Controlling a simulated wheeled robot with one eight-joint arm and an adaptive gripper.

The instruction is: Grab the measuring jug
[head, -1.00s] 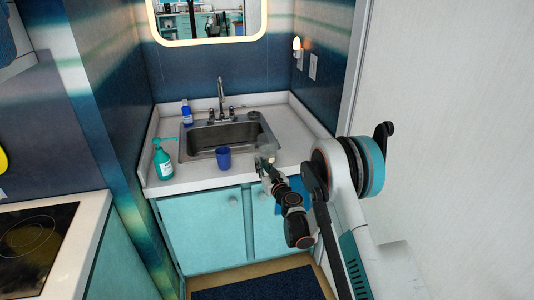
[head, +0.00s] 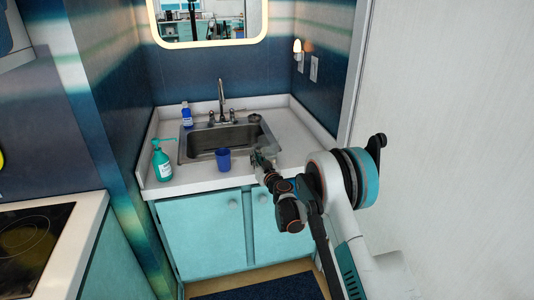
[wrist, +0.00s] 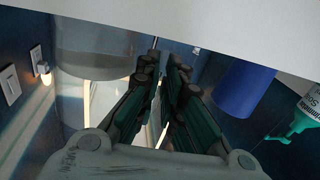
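The measuring jug appears as a clear, see-through vessel (wrist: 95,40) at the upper left of the wrist view, which is upside down. In the head view it is hard to make out behind my gripper (head: 260,160), at the counter's front right of the sink. In the wrist view my gripper (wrist: 164,68) has its fingers close together beside the jug, with a narrow gap between them. I cannot tell whether the jug's handle lies in that gap.
A blue cup (head: 223,159) stands left of my gripper on the counter's front edge. A green pump bottle (head: 162,164) stands further left, and a blue bottle (head: 187,117) behind it. The sink (head: 200,143) and faucet (head: 221,100) are behind. A wall (head: 450,120) bounds the right.

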